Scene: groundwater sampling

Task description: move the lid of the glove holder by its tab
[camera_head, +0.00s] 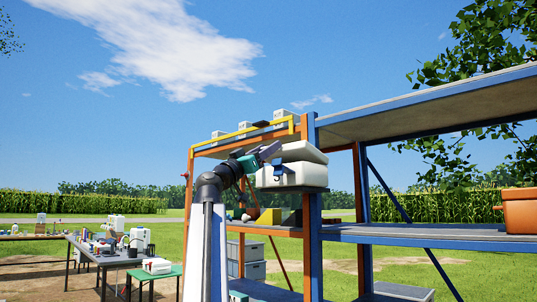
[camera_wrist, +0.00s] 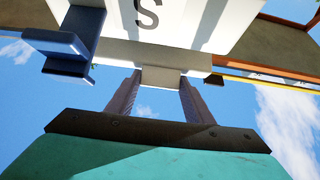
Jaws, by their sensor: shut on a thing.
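The glove holder (camera_head: 290,176) is a white box fixed at the orange-and-blue shelf post. My gripper (camera_head: 272,150) is at the lid's near left edge. In the wrist view its two dark fingers are shut on the pale tab (camera_wrist: 161,77), one on each side. Behind the tab is a white face (camera_wrist: 185,22) with a dark letter S. A blue block (camera_wrist: 58,45) sticks out at left; a blue piece (camera_head: 283,171) also shows on the box front. The inside of the holder is hidden.
The shelf rack has an orange frame (camera_head: 189,190) and blue beams. An orange bin (camera_head: 520,211) stands on the right shelf (camera_head: 420,235). Tables with sampling gear (camera_head: 95,250) stand on the grass at left. Open air lies left of the holder.

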